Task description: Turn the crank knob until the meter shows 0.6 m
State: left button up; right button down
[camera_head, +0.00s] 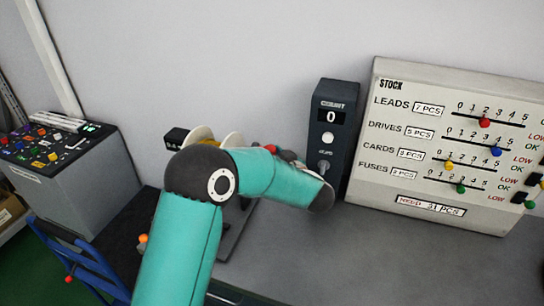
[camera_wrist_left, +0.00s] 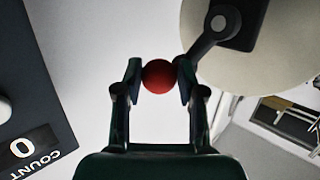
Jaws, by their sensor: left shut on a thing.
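The red round crank knob (camera_wrist_left: 159,76) sits between the two fingertips of my left gripper (camera_wrist_left: 158,80) in the left wrist view; both fingers touch its sides. A dark crank arm (camera_wrist_left: 207,40) runs from the hub of a cream reel disc (camera_wrist_left: 275,45) towards the knob. In the head view, a bit of red (camera_head: 270,148) shows behind my teal left arm, which hides most of the gripper and crank. The cream reel discs (camera_head: 233,140) stand beside a small black meter (camera_head: 175,137), partly covered by my arm; its reading is not legible. My right gripper is out of view.
A dark counter box (camera_head: 330,135) showing 0 stands right of the crank. A large STOCK board (camera_head: 452,150) with sliders stands further right. The grey bench (camera_head: 400,255) is clear at front right.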

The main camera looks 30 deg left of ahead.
pick_arm(q)
jog(key=shift+s+a+f, duration=0.1)
jog(key=shift+f, duration=0.2)
jog(key=shift+w+a+f, duration=0.25)
jog(key=shift+w+f, duration=0.65)
jog(key=shift+w, duration=0.05)
jog(key=shift+b, duration=0.3)
jog(key=shift+w+a+f+b, duration=0.1)
jog(key=shift+w+f+b, duration=0.1)
jog(key=shift+f+b, duration=0.3)
jog(key=shift+w+a+f+b, duration=0.1)
jog(key=shift+w+f+b, duration=0.1)
jog(key=shift+f, duration=0.45)
jog(key=shift+f, duration=0.1)
